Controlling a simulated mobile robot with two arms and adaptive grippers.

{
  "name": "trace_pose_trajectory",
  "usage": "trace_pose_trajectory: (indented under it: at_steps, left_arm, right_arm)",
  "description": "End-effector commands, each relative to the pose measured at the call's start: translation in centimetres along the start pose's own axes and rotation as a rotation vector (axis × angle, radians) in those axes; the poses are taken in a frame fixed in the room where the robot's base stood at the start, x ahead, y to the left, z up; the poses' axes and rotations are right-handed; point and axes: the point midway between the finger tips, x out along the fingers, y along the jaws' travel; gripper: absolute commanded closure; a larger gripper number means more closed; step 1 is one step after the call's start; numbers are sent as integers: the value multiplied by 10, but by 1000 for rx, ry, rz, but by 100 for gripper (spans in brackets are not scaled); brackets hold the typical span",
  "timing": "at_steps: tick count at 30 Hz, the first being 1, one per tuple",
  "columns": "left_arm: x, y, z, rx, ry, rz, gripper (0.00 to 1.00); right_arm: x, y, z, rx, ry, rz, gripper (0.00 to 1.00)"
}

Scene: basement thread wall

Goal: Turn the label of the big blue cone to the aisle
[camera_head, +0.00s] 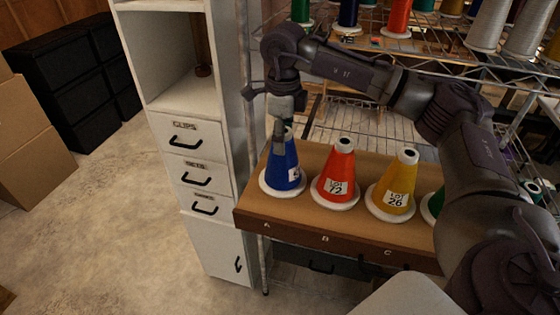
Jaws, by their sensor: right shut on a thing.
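The big blue cone (283,172) stands upright on its white base at the left end of the wooden shelf (246,208), behind the letter A. Part of its white label (294,174) shows on its right side; the print is too small to read. My right gripper (281,138) comes down from above and is shut on the top of the blue cone, hiding its tip. My left gripper is not in view.
A red cone (336,171) labelled LOT 72 stands close on the right, then a yellow cone (398,184) labelled LOT 26 and a partly hidden green cone (433,205). A white cabinet (190,130) stands left. Wire racks (360,118) with more cones are behind.

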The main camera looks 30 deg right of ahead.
Motion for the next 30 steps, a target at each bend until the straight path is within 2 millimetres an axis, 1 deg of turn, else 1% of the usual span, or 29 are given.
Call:
trace_pose_trajectory:
  at_steps: [13, 16, 23, 30]
  left_arm:
    - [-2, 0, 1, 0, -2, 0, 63]
    - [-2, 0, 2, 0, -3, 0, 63]
    - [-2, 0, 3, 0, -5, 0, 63]
    - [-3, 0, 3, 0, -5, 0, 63]
  right_arm:
    - [-5, 0, 0, 2, -1, -1, 76]
    - [-5, 0, 0, 40, -1, 0, 76]
    - [-5, 0, 1, 299, -2, 1, 76]
    - [-5, 0, 0, 672, -1, 0, 76]
